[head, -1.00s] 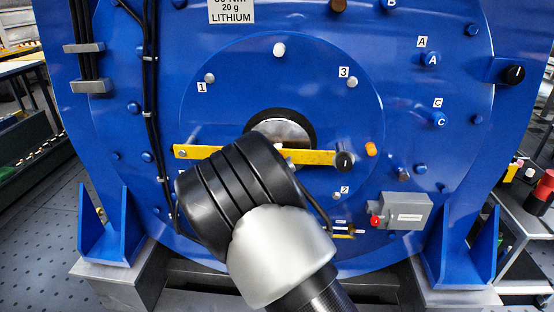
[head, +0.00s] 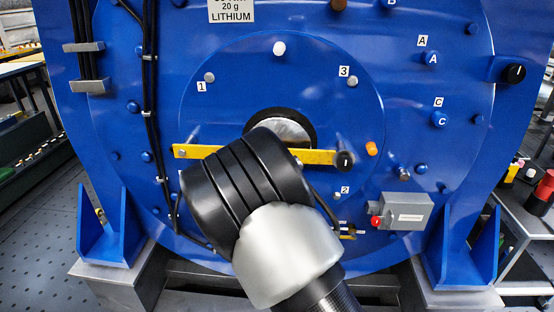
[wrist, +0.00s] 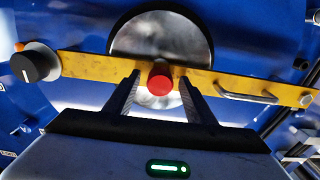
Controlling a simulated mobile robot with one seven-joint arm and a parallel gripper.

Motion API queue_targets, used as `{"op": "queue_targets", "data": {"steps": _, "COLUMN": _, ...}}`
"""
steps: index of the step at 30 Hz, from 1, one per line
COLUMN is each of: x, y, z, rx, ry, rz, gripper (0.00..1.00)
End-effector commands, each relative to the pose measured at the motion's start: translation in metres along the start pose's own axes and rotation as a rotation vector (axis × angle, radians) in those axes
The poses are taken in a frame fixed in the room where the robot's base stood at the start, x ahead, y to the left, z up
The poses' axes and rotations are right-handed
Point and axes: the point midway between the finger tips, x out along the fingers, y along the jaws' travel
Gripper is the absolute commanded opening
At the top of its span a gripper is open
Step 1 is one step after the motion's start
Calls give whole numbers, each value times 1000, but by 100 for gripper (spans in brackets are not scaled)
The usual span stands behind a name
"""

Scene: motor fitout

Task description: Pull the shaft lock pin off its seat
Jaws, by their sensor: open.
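The shaft lock pin, a short cylinder with a red end (wrist: 160,77), stands out from the yellow bar (wrist: 90,66) in front of the shaft in the wrist view. My gripper (wrist: 160,75) is open, with one finger on each side of the pin. Gaps show between the pin and both fingers. The yellow bar also shows in the head view (head: 318,157), lying across the round grey shaft end (head: 283,131). In the head view my own arm hides the pin and my fingers.
A black knob (wrist: 36,65) sits at the bar's left end in the wrist view, and a metal handle (wrist: 245,96) is on its right part. In the head view, a grey box with a red button (head: 404,211) is lower right, and an orange knob (head: 371,149) is right of the bar.

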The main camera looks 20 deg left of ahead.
Motion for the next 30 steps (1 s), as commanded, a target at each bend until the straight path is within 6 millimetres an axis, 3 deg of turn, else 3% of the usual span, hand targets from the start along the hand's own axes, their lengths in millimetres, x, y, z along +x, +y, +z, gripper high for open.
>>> {"op": "queue_targets", "data": {"steps": 5, "x": 0, "y": 0, "z": 0, "rx": 0, "ry": 0, "rz": 0, "gripper": 50}}
{"op": "queue_targets", "data": {"steps": 14, "x": 0, "y": 0, "z": 0, "rx": 0, "ry": 0, "rz": 0, "gripper": 0}}
{"op": "queue_targets", "data": {"steps": 30, "x": -16, "y": 0, "z": -1, "rx": 1, "ry": 0, "rz": 0, "gripper": 0}}
